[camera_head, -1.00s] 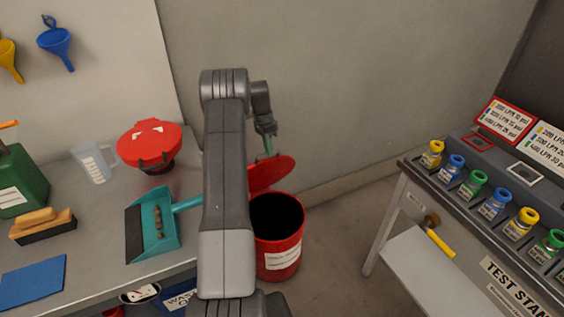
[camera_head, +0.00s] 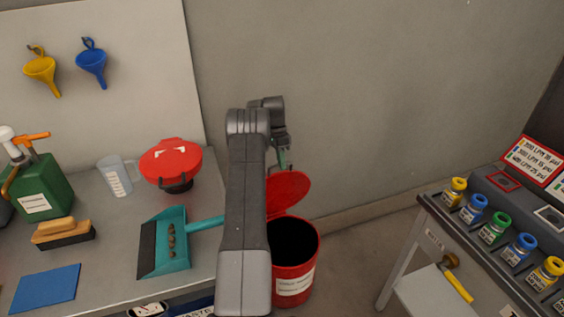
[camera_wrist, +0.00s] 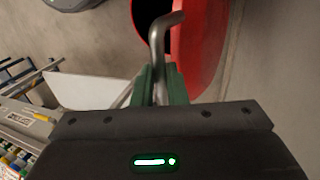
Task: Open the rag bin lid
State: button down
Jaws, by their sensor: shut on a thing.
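The red rag bin (camera_head: 296,272) stands on the floor to the right of the bench, with its dark mouth showing. Its red lid (camera_head: 290,190) is tilted up at the back of the bin, partly behind my arm. In the wrist view the lid (camera_wrist: 205,45) is at the upper right, beside a bent grey metal handle (camera_wrist: 157,45). My gripper (camera_wrist: 161,82) has its green fingers shut on this handle. In the head view my gripper (camera_head: 283,160) is at the lid's upper edge, and the contact there is too small to make out.
The bench at left holds a teal dustpan (camera_head: 165,243), a brush (camera_head: 63,233), a red-topped container (camera_head: 171,162), a clear jug (camera_head: 116,176) and a green can (camera_head: 42,190). The test stand (camera_head: 435,215) is at right. Open floor lies between.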

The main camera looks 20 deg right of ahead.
jog(key=shift+a+f, duration=0.15)
jog(key=shift+f, duration=0.4)
jog(key=c, duration=1.7)
grip_release()
jog(key=shift+f, duration=0.1)
jog(key=shift+o, duration=1.2)
jog(key=shift+w+f, duration=0.1)
jog(key=shift+w, duration=0.1)
jog(key=shift+r, duration=0.25)
jog(key=shift+r, duration=0.2)
jog(key=v, duration=0.7)
